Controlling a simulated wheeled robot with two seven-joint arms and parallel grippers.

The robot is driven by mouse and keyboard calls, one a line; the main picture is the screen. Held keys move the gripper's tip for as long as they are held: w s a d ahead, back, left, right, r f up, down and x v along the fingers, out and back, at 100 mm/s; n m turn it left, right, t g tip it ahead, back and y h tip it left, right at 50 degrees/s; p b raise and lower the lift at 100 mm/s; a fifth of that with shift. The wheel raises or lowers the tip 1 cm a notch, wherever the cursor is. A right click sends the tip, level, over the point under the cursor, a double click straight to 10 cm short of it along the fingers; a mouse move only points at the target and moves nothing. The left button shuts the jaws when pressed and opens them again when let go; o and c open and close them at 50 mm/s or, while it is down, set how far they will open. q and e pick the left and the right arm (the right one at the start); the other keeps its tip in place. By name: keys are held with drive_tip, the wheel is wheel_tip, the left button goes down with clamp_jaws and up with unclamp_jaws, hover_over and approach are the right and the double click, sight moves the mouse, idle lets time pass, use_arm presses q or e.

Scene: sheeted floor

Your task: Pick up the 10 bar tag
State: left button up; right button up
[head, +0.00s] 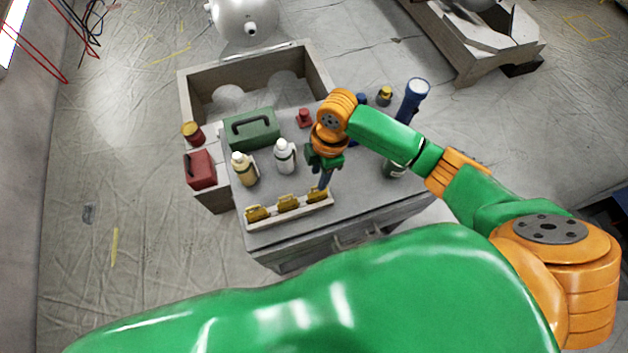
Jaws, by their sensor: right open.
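Three yellow-brass tags stand in a row along a pale rack (290,216) near the front edge of the grey bench top. They are the left tag (256,214), the middle tag (288,203) and the right tag (317,196). Their markings are too small to read, so I cannot tell which is the 10 bar one. My right gripper (324,186) points down at the right tag, its fingertips just above or beside it. The fingers are open; whether they touch the tag is unclear. My left gripper is out of view.
On the bench are a cream bottle (244,170), a white bottle (285,157), a green toolbox (251,129), a red object (304,117) and a blue flashlight (413,100). A red box (200,170) is at the left. A dark green object (394,168) is partly behind my right arm.

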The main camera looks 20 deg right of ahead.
sight(318, 192)
drive_tip(key=f, duration=0.1)
drive_tip(key=s+f, duration=0.1)
drive_tip(key=f, duration=0.3)
drive_tip(key=shift+s+a+f, duration=0.25)
drive_tip(key=shift+s+a, duration=0.15)
drive_tip(key=shift+w+f, duration=0.1)
drive_tip(key=shift+f, duration=0.05)
drive_tip(key=shift+w, duration=0.15)
drive_tip(key=shift+c, duration=0.7)
clamp_jaws()
